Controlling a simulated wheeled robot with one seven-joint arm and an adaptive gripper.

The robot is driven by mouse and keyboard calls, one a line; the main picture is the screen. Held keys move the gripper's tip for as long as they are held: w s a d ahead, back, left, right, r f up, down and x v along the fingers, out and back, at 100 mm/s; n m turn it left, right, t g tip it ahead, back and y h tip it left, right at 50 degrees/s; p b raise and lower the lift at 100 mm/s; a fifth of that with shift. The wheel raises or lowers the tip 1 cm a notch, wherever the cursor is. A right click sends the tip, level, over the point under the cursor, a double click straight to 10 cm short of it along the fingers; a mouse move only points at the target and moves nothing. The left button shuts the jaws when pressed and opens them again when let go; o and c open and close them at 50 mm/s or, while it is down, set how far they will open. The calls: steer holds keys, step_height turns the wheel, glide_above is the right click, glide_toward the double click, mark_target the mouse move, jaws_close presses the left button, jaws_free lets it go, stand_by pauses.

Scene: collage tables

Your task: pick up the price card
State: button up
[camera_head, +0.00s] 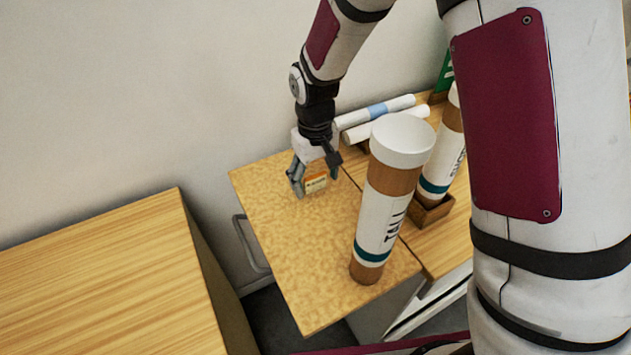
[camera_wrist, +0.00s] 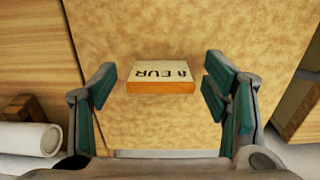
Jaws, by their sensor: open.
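The price card (camera_wrist: 161,77) is a small cream block with an orange edge and dark lettering that reads "EUR" upside down in the wrist view. It rests on the speckled light-wood table top (camera_wrist: 190,25). In the head view the price card (camera_head: 316,184) shows between my fingers, near the far left part of that table. My gripper (camera_wrist: 166,92) is open, with one teal-padded finger on each side of the card and visible gaps between. In the head view my gripper (camera_head: 315,178) points down over the card.
A tall brown and white tube (camera_head: 385,205) stands to the right of my gripper. Rolled white tubes (camera_head: 380,112) lie behind it. Another tube (camera_head: 440,165) stands in a wooden holder. A separate wooden table (camera_head: 100,275) is at the left, across a gap.

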steer(key=shift+f, duration=0.6)
steer(key=c, duration=1)
steer(key=shift+r, duration=0.1)
